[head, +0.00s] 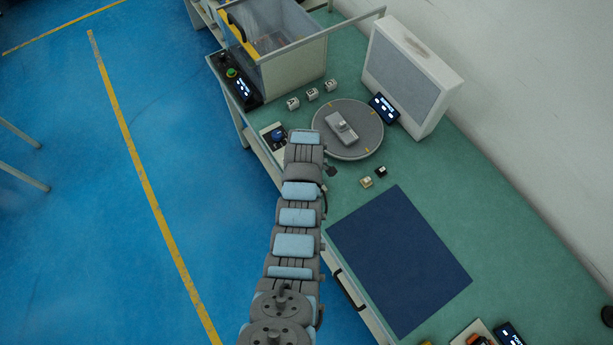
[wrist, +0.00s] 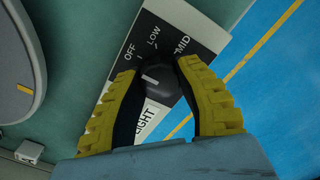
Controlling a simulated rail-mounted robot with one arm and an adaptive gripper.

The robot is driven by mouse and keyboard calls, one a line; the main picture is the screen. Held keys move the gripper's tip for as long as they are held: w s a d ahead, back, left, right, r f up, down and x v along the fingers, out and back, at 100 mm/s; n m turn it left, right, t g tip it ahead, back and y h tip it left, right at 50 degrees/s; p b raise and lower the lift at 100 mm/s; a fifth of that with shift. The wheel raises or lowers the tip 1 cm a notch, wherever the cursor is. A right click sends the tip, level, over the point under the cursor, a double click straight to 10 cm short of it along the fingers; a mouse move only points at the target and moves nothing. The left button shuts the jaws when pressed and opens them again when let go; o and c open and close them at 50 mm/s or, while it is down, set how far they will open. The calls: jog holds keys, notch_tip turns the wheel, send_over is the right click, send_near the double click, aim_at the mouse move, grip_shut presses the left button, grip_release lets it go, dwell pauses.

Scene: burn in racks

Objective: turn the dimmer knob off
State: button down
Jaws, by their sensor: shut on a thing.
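The dimmer knob (wrist: 158,84) is dark, with a pale pointer mark, and sits between my yellow fingers in the wrist view. Its panel (wrist: 205,32) is black and white, with OFF, LOW and MID printed above the knob and a partly covered word ending in IGHT below. I cannot tell surely which label the mark points at. My gripper (wrist: 158,72) is shut on the knob, one finger on each side. In the head view, the panel (head: 266,130) shows at the bench's left edge beside the end of my arm; the grip itself is not clear there.
A round turntable (head: 325,148) with a grey part on it stands right of the panel. Small white cubes (head: 312,94) and a clear-walled box (head: 295,70) are behind. A dark blue mat (head: 400,260) lies nearer. Blue floor (head: 100,200) is open on the left.

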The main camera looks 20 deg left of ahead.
jog(key=c, duration=0.6)
grip_release()
notch_tip(320, 180, up, 9)
jog(key=shift+f, duration=0.1)
jog(key=shift+d+r, duration=0.1)
jog(key=shift+r, duration=0.25)
jog(key=shift+r, duration=1.2)
